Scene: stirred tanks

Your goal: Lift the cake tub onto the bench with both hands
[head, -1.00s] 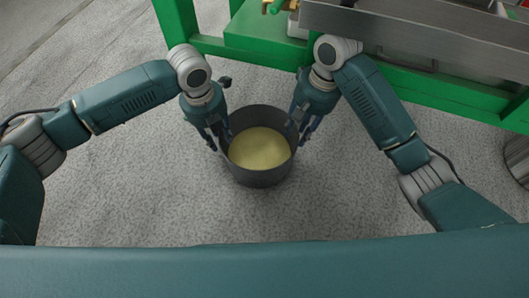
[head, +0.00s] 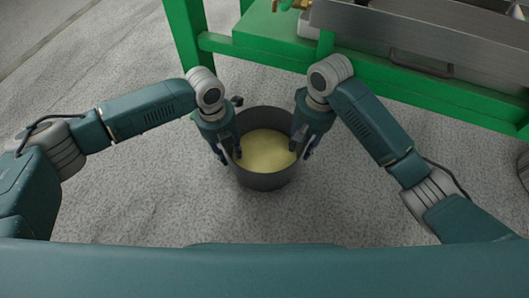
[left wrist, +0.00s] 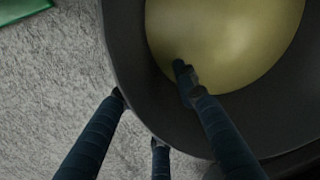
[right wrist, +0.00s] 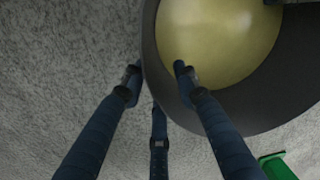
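The cake tub (head: 263,181) is a dark grey round tub with pale yellow contents, standing on the floor in the head view. My left gripper (head: 230,154) is at its left rim and my right gripper (head: 301,150) at its right rim. In the left wrist view, the left gripper's fingers (left wrist: 150,82) are apart, with the tub wall (left wrist: 130,65) between them. In the right wrist view, the right gripper's fingers (right wrist: 156,70) also straddle the wall (right wrist: 151,50), one inside and one outside. Firm contact cannot be told. The green-framed bench (head: 430,95) stands behind, to the right.
A steel tray or drawer front with a handle (head: 420,68) sits on the green frame. A green leg (head: 186,35) stands behind my left wrist. The grey floor (head: 130,205) is clear left and in front of the tub.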

